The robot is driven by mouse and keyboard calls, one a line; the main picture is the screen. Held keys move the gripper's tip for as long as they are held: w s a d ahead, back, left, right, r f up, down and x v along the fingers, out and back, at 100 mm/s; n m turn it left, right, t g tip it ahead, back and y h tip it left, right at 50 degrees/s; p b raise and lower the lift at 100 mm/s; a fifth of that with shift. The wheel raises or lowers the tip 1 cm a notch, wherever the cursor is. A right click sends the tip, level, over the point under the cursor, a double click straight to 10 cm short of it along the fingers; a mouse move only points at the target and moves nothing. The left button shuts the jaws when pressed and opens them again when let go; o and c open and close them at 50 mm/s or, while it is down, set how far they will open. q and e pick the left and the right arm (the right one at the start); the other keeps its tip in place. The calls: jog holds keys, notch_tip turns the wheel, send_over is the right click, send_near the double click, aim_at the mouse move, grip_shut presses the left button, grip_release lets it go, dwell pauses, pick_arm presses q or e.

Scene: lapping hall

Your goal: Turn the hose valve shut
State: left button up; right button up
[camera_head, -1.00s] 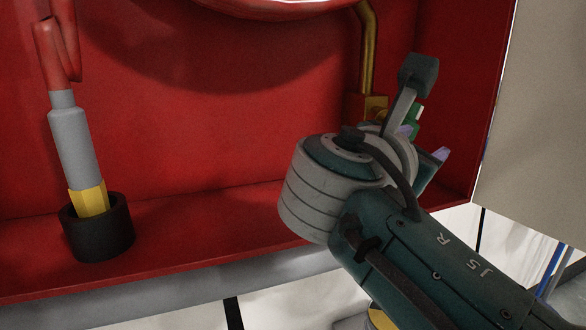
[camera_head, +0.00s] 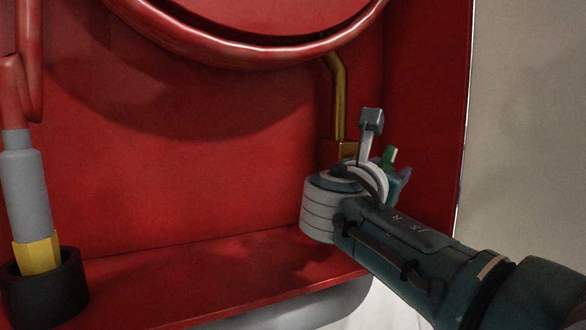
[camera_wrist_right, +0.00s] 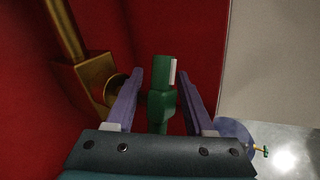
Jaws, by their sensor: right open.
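The hose valve has a brass body (camera_wrist_right: 95,80) at the foot of a brass pipe (camera_head: 338,95) and a green handle (camera_wrist_right: 162,95) with a white mark. In the wrist view the handle stands between the two purple fingers of my right gripper (camera_wrist_right: 160,95), with a gap on each side. In the head view the handle also shows (camera_head: 389,157), just beyond my right wrist, which hides most of the fingers and part of the valve body. My right gripper is open. My left gripper is not in view.
The valve sits inside a red cabinet (camera_head: 230,140) with a red hose reel (camera_head: 250,45) above. A grey nozzle (camera_head: 25,195) stands in a black holder (camera_head: 55,290) at the left. The cabinet's right wall is close to my right gripper.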

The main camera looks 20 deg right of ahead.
grip_shut()
dwell(0.4)
